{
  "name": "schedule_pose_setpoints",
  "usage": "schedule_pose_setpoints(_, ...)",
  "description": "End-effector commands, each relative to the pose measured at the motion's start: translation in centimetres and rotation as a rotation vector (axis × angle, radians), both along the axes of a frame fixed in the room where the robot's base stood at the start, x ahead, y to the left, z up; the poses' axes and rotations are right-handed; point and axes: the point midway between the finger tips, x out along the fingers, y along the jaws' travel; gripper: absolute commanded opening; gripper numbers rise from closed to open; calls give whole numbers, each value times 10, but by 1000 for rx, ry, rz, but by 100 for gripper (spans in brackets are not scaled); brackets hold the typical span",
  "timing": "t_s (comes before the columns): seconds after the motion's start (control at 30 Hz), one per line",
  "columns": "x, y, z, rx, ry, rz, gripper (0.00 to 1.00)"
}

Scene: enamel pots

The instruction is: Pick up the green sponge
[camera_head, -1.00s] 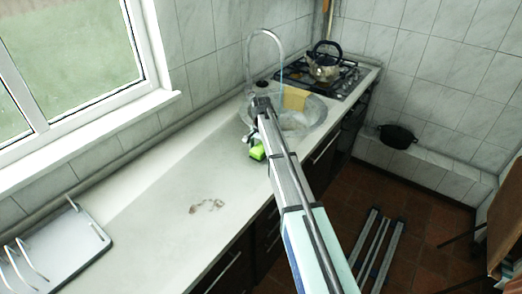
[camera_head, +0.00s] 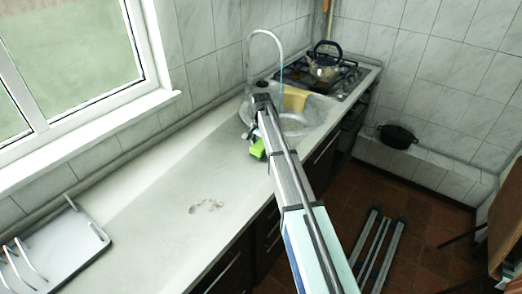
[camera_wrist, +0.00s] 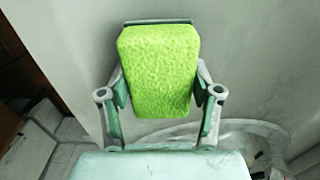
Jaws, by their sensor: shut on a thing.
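The green sponge (camera_wrist: 158,70) is bright lime green and block-shaped, with a thin dark layer along its far edge. In the wrist view it sits between the two fingers of my gripper (camera_wrist: 165,88), which is shut on it. In the head view a green corner of the sponge (camera_head: 257,150) shows beside my arm, near the front of the sink. The arm hides the rest of it there. I cannot tell from these views how far it is above the counter.
The round sink (camera_head: 318,115) with a tall faucet (camera_head: 249,62) and a yellow cloth (camera_head: 295,98) lies behind my arm. A kettle (camera_head: 325,62) stands on the stove. A dish rack (camera_head: 55,250) is at the left. The counter (camera_head: 150,200) between is mostly clear, with a stain (camera_head: 207,206).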

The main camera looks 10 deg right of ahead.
Motion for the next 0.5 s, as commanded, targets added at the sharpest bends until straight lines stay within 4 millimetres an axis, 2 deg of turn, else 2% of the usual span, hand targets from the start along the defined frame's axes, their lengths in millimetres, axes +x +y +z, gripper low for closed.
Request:
schedule_pose_setpoints(0.17, 1, 0, 27, 0, -4, 0, 42)
schedule_pose_setpoints(0.5, 2, 0, 114, 0, -4, 0, 42)
